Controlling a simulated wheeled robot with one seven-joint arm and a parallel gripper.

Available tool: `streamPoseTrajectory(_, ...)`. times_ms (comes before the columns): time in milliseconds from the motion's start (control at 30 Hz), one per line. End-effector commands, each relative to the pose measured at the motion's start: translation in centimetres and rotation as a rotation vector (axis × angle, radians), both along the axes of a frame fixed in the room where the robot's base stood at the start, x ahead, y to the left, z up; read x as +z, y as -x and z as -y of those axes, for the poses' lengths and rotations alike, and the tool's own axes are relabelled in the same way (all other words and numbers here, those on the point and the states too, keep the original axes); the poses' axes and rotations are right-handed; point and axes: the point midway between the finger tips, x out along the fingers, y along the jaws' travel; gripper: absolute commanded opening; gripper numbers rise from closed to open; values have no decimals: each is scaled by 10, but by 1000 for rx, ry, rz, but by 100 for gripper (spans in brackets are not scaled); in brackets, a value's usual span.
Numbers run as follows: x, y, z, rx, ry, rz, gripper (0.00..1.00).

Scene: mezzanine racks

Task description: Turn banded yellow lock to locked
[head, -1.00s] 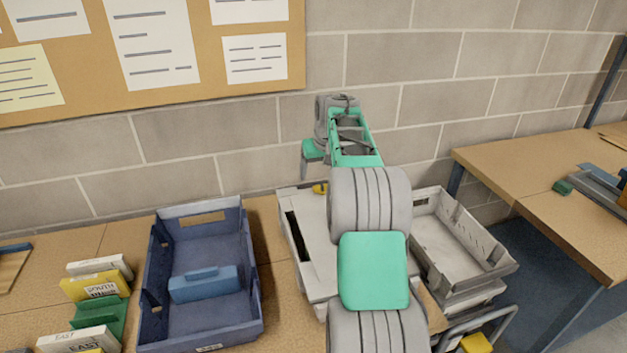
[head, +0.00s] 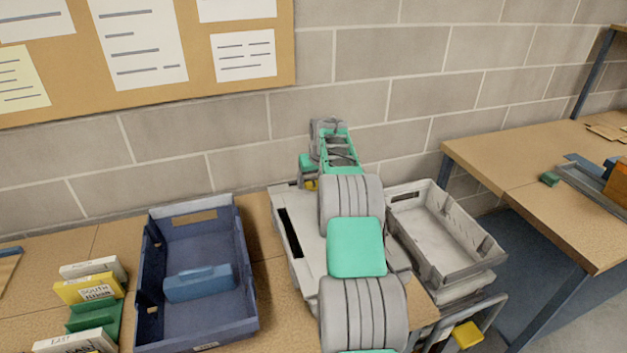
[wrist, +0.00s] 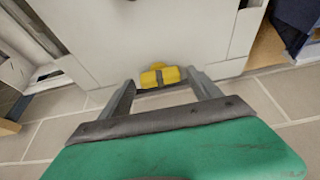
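The yellow lock (wrist: 161,76) has a dark band around its middle. In the wrist view it sits against a pale grey surface (wrist: 150,35), with more yellow just behind it. In the head view my gripper (head: 308,182) is at the far end of the pale grey case (head: 292,232), and only a small patch of the yellow lock (head: 311,185) shows. My arm covers much of the case.
A blue bin (head: 150,285) holding a blue block stands left of the case. A grey tray (head: 470,270) stands right of it. Labelled boxes (head: 90,288) lie at the far left. The brick wall (head: 400,120) is close behind. Another workbench (head: 540,200) is at right.

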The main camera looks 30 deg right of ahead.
Motion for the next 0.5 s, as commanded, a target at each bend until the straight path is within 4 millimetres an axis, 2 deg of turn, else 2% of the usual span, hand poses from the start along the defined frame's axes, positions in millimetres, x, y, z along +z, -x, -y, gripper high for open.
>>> streamPoseTrajectory(67,0,0,0,1,0,0,66)
streamPoseTrajectory(500,0,0,-1,1,-1,0,30)
